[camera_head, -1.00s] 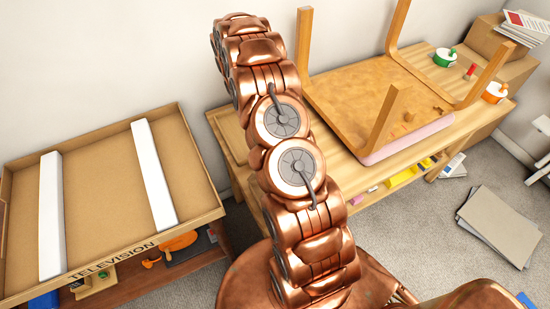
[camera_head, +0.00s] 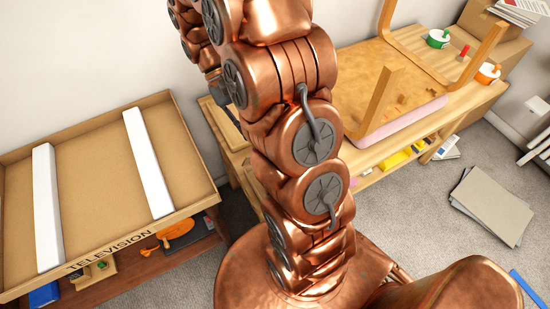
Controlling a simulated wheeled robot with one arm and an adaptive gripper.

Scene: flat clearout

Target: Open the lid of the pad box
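No box in view can be made out for certain as the pad box. A light-brown box or tray (camera_head: 221,127) stands at the left end of the wooden bench, mostly hidden behind my copper arm. A wide, shallow cardboard box (camera_head: 95,150) marked TELEVISION lies open at the left, with two white strips (camera_head: 47,205) (camera_head: 148,165) across it. My arm rises through the middle and bends to the upper left. My gripper's fingers are not visible.
An upturned wooden stool or small table (camera_head: 385,95) with a pink edge lies on the bench (camera_head: 375,172). Green (camera_head: 439,39) and orange (camera_head: 488,73) pots stand to the right. Flat grey sheets (camera_head: 492,205) lie on the carpet. A low shelf (camera_head: 165,262) stands under the television box.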

